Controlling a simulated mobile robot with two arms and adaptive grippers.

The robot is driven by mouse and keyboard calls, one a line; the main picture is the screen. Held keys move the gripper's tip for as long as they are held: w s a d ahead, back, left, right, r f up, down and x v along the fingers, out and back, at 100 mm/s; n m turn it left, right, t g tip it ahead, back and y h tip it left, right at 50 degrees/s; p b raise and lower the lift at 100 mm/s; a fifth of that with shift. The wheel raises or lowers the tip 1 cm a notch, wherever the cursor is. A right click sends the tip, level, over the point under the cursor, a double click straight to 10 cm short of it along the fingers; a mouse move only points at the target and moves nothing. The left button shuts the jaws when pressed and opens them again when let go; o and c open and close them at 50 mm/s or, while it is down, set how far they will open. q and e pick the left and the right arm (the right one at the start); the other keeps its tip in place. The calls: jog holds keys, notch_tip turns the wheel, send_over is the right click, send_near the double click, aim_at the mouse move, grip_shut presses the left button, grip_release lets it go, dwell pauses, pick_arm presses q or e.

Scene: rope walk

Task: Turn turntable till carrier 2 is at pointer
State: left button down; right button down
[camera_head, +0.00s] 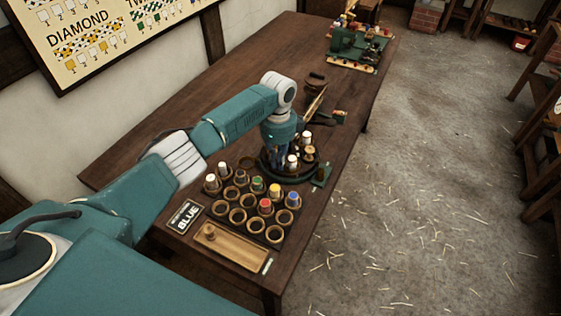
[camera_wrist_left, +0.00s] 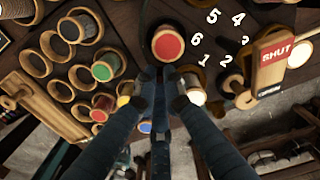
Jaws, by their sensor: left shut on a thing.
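The dark round turntable (camera_head: 267,169) stands on the bench, partly hidden by my left arm. White numerals 1 to 6 (camera_wrist_left: 203,60) form a ring in the left wrist view. White-topped bobbins (camera_head: 292,160) and bare wooden pegs (camera_wrist_left: 232,84) stand around it. My left gripper (camera_wrist_left: 162,72) is shut at a red-topped wooden bobbin (camera_wrist_left: 168,44) beside numeral 6; the exact contact is hidden. In the head view my left gripper (camera_head: 278,158) reaches down at the turntable's left side. I cannot make out the pointer or which carrier is 2. My right gripper is not in view.
A rack of round cups (camera_head: 238,216), some with coloured spools, stands close to the turntable. A BLUE sign (camera_head: 184,217) and wooden tray (camera_head: 231,247) lie at the near end. A red SHUT sign (camera_wrist_left: 275,52) stands close by.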

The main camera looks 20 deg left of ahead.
pick_arm(q)
jog(key=shift+w+a+r, duration=0.1)
jog(key=shift+a, duration=0.05)
dwell(0.4)
jog(key=c, duration=2.1)
grip_release()
notch_tip(320, 180, up, 12)
